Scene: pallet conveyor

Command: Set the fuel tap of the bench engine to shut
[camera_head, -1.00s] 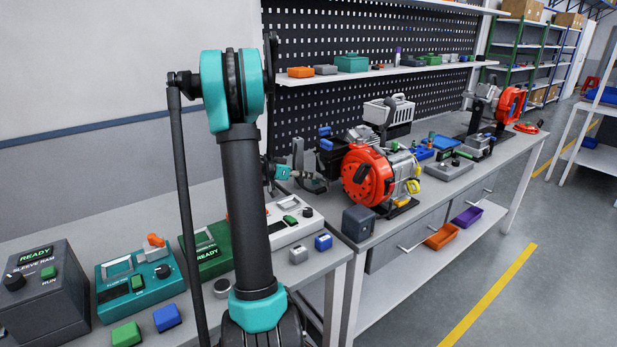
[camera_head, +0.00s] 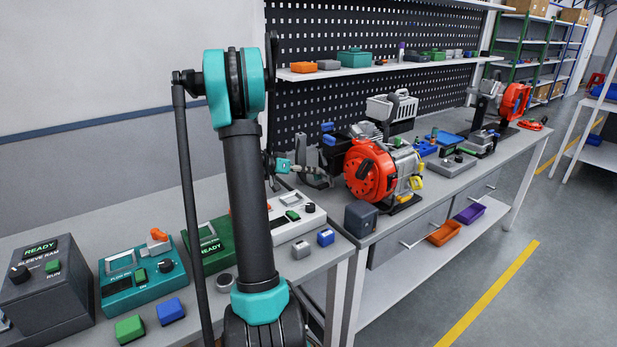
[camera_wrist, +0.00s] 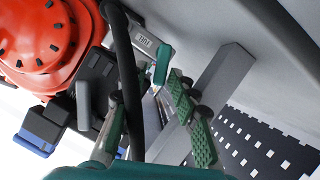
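The bench engine, with its round red cover (camera_head: 369,174), stands on the far bench; the cover also fills the upper left of the wrist view (camera_wrist: 42,45). My gripper (camera_wrist: 148,98) is open, its green-padded fingers apart with nothing clearly between them. In the head view it is at the engine's left side, partly behind my arm. Beyond the fingertips in the wrist view is a grey labelled block (camera_wrist: 147,42) with a teal piece (camera_wrist: 162,63) beside it. The label is too small to read surely, and I cannot tell whether this is the fuel tap or how it is set.
A dark bar (camera_wrist: 124,70) crosses the wrist view close to the fingers. A dark grey box (camera_head: 361,218) stands at the near bench corner. Control boxes, including a teal one (camera_head: 140,275), fill the left bench.

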